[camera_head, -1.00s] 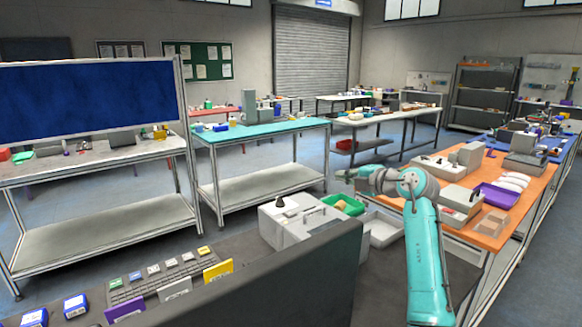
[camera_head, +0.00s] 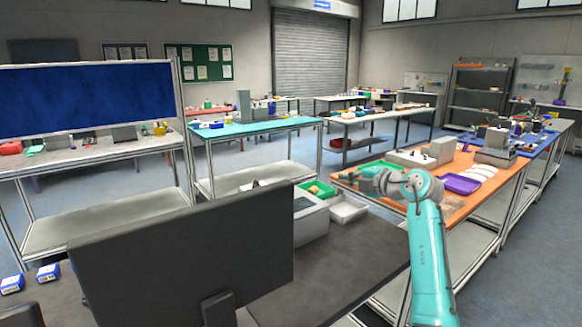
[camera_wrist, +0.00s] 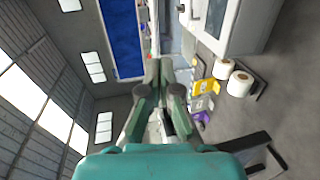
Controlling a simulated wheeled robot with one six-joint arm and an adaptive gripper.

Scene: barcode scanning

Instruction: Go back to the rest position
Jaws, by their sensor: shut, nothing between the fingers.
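My gripper (camera_head: 345,174) is at the end of my teal arm in the head view. It is raised over the dark desk side, with the orange-topped table behind it, and it points to the left. In the wrist view my gripper (camera_wrist: 160,64) has its two fingers together with nothing between them. The fingertips are small in the head view.
A dark monitor (camera_head: 180,245) stands on the dark desk (camera_head: 345,265). A white printer-like box (camera_head: 310,218), a green bin (camera_head: 318,190) and a white tray (camera_head: 348,208) stand behind it. Blue boxes (camera_head: 48,272) lie at the left. An orange table (camera_head: 455,205) is right.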

